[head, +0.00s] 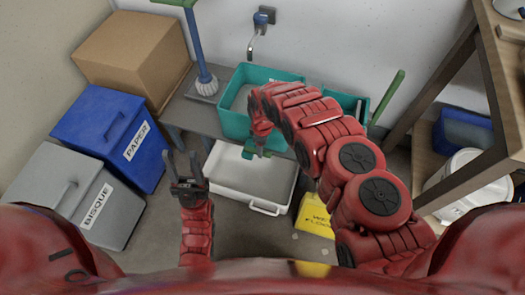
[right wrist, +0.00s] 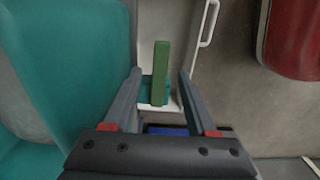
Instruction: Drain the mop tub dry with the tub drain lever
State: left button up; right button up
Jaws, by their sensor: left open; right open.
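The teal mop tub (head: 236,124) stands on a grey bench against the back wall. My right arm crosses in front of it and hides much of its middle. The green tub drain lever (head: 247,149) shows low at the tub's front. In the right wrist view the lever (right wrist: 160,72) stands upright between the two fingers of my open right gripper (right wrist: 158,88), with gaps on both sides. The right gripper is small and partly hidden in the head view. My left gripper (head: 182,165) is open and empty, left of the white basin. The water level cannot be told.
A white basin (head: 222,174) sits below the tub. The blue PAPER bin (head: 90,125), grey BISQUE bin (head: 65,178) and cardboard box (head: 130,48) stand left. A yellow sign (head: 314,221) lies right of the basin. A wooden shelf (head: 470,40) borders the right.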

jog(key=shift+s+f, duration=0.1)
jog(key=shift+f, duration=1.25)
grip_shut()
jog(key=shift+r, duration=0.1)
dwell(0.4)
